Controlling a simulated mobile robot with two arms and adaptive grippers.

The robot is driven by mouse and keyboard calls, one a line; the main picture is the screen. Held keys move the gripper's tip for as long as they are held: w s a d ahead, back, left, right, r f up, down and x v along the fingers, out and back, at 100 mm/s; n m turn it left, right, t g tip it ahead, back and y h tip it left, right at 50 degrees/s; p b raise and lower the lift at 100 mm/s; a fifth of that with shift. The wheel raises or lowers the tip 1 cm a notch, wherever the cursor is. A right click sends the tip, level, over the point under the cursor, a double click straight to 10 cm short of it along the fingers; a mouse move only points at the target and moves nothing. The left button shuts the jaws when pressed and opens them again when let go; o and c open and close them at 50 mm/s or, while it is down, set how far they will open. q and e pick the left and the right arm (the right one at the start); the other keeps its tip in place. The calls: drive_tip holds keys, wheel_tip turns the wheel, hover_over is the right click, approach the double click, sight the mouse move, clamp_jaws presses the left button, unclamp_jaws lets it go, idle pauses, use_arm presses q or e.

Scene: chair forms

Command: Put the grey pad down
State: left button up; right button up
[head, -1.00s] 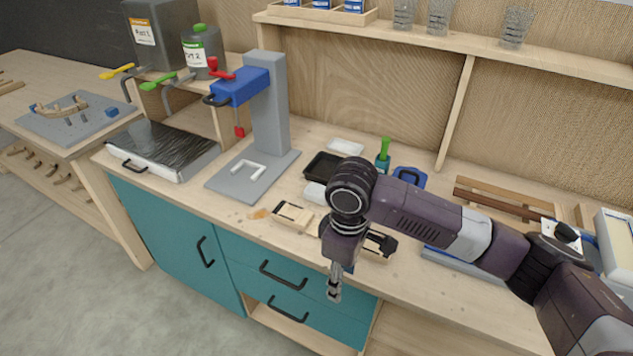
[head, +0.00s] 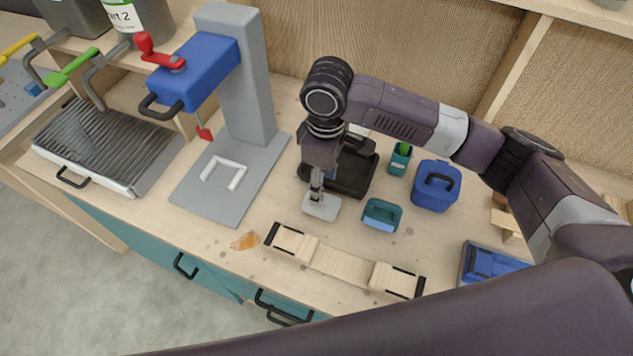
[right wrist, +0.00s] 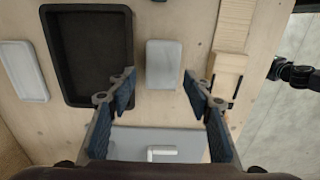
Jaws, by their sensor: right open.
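The pale grey pad (head: 322,208) lies flat on the bench, just in front of the black tray. In the right wrist view the pad (right wrist: 164,62) sits beyond and between the spread fingertips, with clear gaps at its sides. My right gripper (head: 317,192) points down over the pad, and the arm above it hides part of the tray. The right wrist view shows its fingers (right wrist: 158,86) open, with nothing between them touching both. My left gripper is not seen in these views.
The black tray (head: 365,177) is close behind the pad. A teal box (head: 382,215) stands to its right, a wooden form with black ends (head: 338,262) in front, and a grey press base (head: 205,200) to the left. An orange smear (head: 246,241) marks the bench.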

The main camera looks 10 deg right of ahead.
drive_tip(key=shift+s+f, duration=0.55)
drive_tip(key=shift+f, duration=0.25)
drive_tip(key=shift+a+f+p, duration=0.15)
drive_tip(key=shift+f+p, duration=0.65)
drive_tip(key=shift+f, duration=0.15)
drive_tip(key=f, duration=0.2)
drive_tip(key=shift+w+a+f+p, duration=0.1)
drive_tip(key=shift+w+f+p, duration=0.25)
drive_tip(key=shift+w+f, duration=0.05)
drive_tip(key=shift+f, duration=0.5)
drive_tip(key=c, duration=0.7)
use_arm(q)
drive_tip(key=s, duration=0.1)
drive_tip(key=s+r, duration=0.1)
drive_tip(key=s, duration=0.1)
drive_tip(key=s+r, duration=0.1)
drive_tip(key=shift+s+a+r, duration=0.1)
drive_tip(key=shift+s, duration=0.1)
use_arm(e)
drive_tip(key=shift+o, duration=0.2)
drive_tip(key=shift+r, duration=0.15)
